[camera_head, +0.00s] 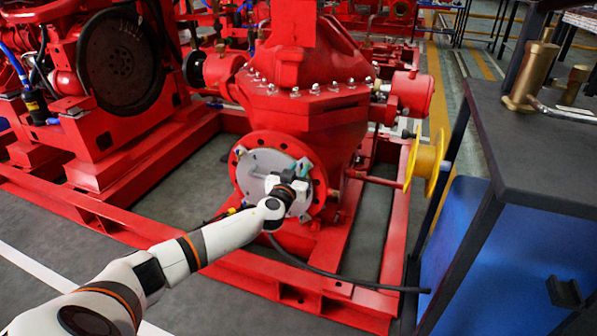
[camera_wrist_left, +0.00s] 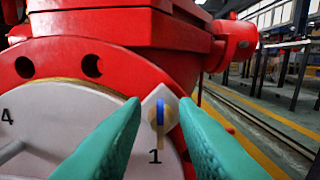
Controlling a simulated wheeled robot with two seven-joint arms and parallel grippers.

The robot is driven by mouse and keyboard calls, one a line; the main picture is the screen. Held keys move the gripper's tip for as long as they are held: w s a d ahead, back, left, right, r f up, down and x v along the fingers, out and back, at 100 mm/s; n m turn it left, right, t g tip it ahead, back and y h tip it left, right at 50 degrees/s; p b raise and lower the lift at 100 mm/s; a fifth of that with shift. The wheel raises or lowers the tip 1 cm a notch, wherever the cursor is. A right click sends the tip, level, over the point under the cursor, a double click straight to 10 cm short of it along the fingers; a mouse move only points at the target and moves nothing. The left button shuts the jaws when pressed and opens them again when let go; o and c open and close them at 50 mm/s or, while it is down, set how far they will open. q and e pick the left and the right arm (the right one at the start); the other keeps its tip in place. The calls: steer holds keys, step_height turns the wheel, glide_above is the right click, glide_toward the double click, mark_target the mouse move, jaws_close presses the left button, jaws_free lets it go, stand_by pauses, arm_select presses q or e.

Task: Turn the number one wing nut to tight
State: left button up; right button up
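The round pale cover plate (camera_head: 256,160) sits on the red pump's front flange. In the left wrist view the plate (camera_wrist_left: 62,115) carries a "4" at left and a "1" at lower middle. The number one wing nut (camera_wrist_left: 159,115), blue with a brassy part, stands just above the "1" on a light diamond-shaped tab. My left gripper (camera_wrist_left: 161,108) has its two green fingers apart, one on each side of this nut, with visible gaps. In the head view my left gripper (camera_head: 296,180) is at the plate's right side and hides the nut.
The red pump (camera_head: 300,110) stands on a red frame (camera_head: 245,275). A yellow wheel (camera_head: 425,163) is right of the plate. A dark table (camera_head: 545,150) with brass parts stands at the right. A black hose (camera_head: 340,277) runs below the gripper.

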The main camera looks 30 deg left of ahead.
arm_select(q)
steer(key=shift+c, duration=0.6)
jaws_close()
steer(key=shift+d+f+m, duration=0.1)
steer(key=shift+m, duration=0.2)
